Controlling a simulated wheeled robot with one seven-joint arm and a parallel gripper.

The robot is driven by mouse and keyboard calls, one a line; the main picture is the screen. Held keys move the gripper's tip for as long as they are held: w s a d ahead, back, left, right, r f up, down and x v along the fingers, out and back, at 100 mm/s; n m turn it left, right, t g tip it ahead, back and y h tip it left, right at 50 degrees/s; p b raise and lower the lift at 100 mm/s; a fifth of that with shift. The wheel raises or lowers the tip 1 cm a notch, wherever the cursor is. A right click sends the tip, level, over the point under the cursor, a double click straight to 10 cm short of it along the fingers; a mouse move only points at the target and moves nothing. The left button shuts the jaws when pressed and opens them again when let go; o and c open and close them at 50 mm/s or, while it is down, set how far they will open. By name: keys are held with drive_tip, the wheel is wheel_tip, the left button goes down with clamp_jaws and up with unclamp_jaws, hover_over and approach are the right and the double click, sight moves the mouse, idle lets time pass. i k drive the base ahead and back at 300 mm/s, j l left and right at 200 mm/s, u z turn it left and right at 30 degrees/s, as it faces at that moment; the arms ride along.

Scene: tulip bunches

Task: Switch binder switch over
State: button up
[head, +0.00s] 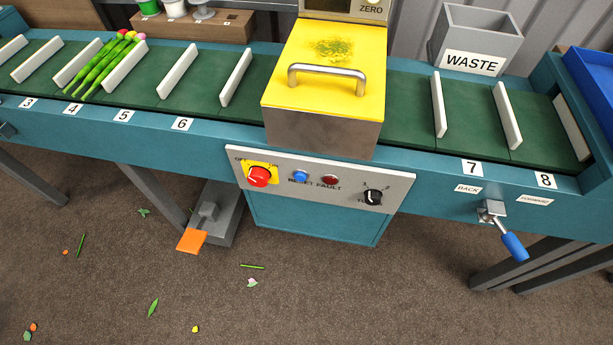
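The control panel (330,202) is a light grey plate on the front of the teal machine. At its left a red rotary knob (259,177) sits on a yellow plate, with OFF lettered at upper left and ON at upper right, partly covered. The knob's pointing is too small to tell surely. A blue button (300,177) and a dark red lamp (330,181) stand beside the words RESET FAULT. A black selector knob (373,197) sits at the right, with 1 and 2 above it. My gripper is not in view.
A yellow hood (325,55) with a metal handle covers the conveyor's middle. A tulip bunch (104,65) lies between dividers at left. A blue-handled lever (514,246) hangs at right. An orange pedal (191,240) is below left. The WASTE bin (474,40) stands behind.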

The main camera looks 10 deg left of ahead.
sight(259, 178)
drive_tip(key=j+u, duration=0.55)
drive_tip(key=u, duration=0.15)
drive_tip(key=i+j+u, duration=0.1)
drive_tip(key=u, duration=0.25)
drive_tip(key=j, duration=0.1)
